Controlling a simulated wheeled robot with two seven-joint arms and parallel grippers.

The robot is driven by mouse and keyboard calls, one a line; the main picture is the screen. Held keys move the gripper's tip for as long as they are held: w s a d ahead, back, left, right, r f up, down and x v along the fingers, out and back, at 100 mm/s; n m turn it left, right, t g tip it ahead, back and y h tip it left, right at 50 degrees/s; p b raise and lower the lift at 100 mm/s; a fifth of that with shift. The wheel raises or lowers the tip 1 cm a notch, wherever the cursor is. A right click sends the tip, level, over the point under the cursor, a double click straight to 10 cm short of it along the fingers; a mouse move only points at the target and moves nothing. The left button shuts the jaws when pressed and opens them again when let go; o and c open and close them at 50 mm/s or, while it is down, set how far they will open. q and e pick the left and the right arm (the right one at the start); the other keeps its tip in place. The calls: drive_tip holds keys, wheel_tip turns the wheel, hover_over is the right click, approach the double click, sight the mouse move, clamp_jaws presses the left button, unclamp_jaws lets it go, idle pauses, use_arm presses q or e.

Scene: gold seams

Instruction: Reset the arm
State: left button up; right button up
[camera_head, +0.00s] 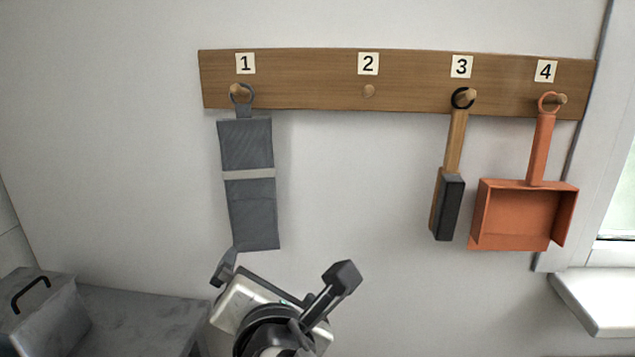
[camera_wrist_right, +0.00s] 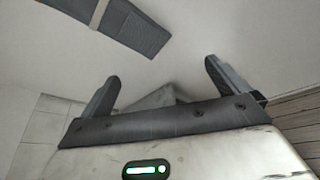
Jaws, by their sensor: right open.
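My right gripper (camera_head: 285,272) is in the lower middle of the head view, below the wooden peg board (camera_head: 310,85). Its two dark fingers are spread apart with nothing between them. It also shows in the right wrist view (camera_wrist_right: 160,78), open and empty. A grey cloth strap (camera_head: 250,215) with a pale band hangs by a ring from peg 1, just above the gripper. The strap's lower part also shows at the top of the right wrist view (camera_wrist_right: 130,27). It looks apart from the fingers there. My left gripper is in neither view.
Peg 2 (camera_head: 368,91) is empty. A brush (camera_head: 449,205) with a wooden handle hangs from peg 3, and an orange dustpan (camera_head: 525,215) from peg 4. A grey bench (camera_head: 140,315) with a dark-handled box (camera_head: 45,318) stands at lower left. A window ledge (camera_head: 605,300) juts out at right.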

drive_tip(key=s+d+f+m+g+h, duration=0.1)
drive_tip(key=s+d+f+m+g, duration=0.15)
drive_tip(key=d+f+m, duration=0.45)
drive_tip(key=s+d+f+m+g, duration=0.2)
drive_tip(key=d+f+m+g, duration=0.25)
drive_tip(key=f+m, duration=0.3)
drive_tip(key=s+d+f+m+g+h, duration=0.1)
drive_tip(key=s+d+f+m+g, duration=0.1)
drive_tip(key=s+d+f+m, duration=0.6)
drive_tip(key=s+d+f+m+g+h, duration=0.1)
drive_tip(key=s+d+f+m+g, duration=0.15)
drive_tip(key=s+d+m, duration=0.6)
drive_tip(key=w+a+f+n+t+y, duration=0.2)
drive_tip(key=w+a+f+t, duration=0.2)
drive_tip(key=w+f+t, duration=0.3)
drive_tip(key=shift+x, duration=0.85)
drive_tip(key=shift+a+t, duration=0.2)
drive_tip(key=shift+t, duration=0.05)
